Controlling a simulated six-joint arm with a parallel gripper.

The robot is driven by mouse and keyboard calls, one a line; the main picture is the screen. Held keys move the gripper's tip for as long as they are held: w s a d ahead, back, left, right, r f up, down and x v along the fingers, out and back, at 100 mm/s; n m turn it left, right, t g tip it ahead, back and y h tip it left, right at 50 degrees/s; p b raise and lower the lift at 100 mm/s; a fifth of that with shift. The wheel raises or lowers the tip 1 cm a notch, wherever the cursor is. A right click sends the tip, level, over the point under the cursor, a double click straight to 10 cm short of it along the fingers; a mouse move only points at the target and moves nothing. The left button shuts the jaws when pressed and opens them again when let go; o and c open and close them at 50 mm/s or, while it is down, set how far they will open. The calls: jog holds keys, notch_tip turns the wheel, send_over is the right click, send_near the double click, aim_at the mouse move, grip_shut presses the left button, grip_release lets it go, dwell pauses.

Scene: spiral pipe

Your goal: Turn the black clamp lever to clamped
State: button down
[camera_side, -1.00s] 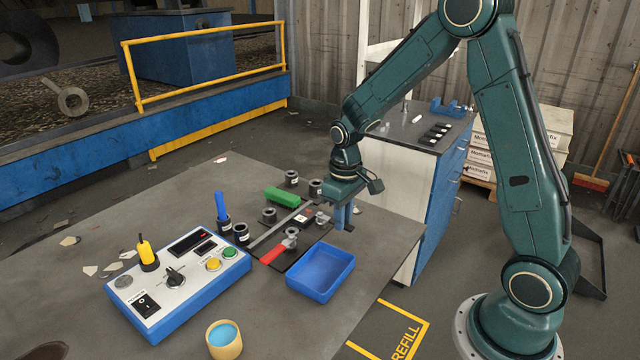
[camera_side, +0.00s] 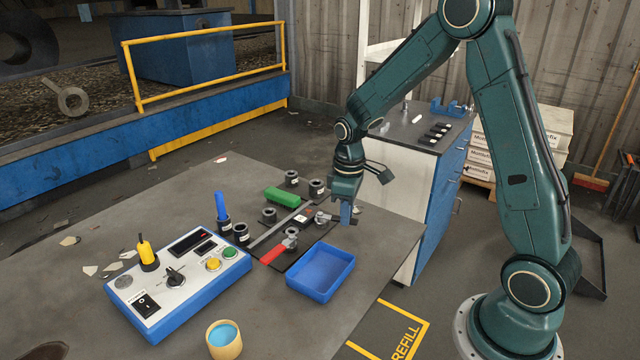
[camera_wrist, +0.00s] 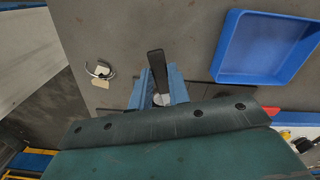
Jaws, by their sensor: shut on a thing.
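The black clamp lever (camera_wrist: 157,66) shows in the wrist view as a dark bar rising between my blue fingers. My gripper (camera_wrist: 159,88) is shut on it, one finger on each side. A pale round part shows at the lever's foot, between the fingers. In the side view my gripper (camera_side: 345,213) is low over the right end of the fixture, next to a grey clamp part (camera_side: 322,217). A second clamp with a red lever (camera_side: 272,254) stands nearer the front of the fixture.
A blue tray (camera_side: 320,272) stands in front of the fixture. A control box (camera_side: 178,285) is at the left. A metal ring with a tag (camera_wrist: 100,71) lies near the table edge.

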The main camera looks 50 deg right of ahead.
jog(key=d+n, duration=0.1)
jog(key=n, duration=0.1)
jog(key=w+d+n, duration=0.1)
jog(key=shift+n, duration=0.4)
jog(key=n, duration=0.1)
jog(key=w+d+n, duration=0.1)
jog(key=shift+n, duration=0.3)
jog(key=w+n, duration=0.1)
jog(key=d+n, duration=0.1)
jog(key=n, duration=0.1)
jog(key=shift+w+n, duration=0.3)
jog(key=shift+w, duration=0.1)
jog(key=shift+w+d+n, duration=0.15)
jog(key=shift+w+n, duration=0.65)
jog(key=shift+n, duration=0.7)
jog(key=c, duration=1.3)
grip_release()
jog(key=shift+r, duration=0.15)
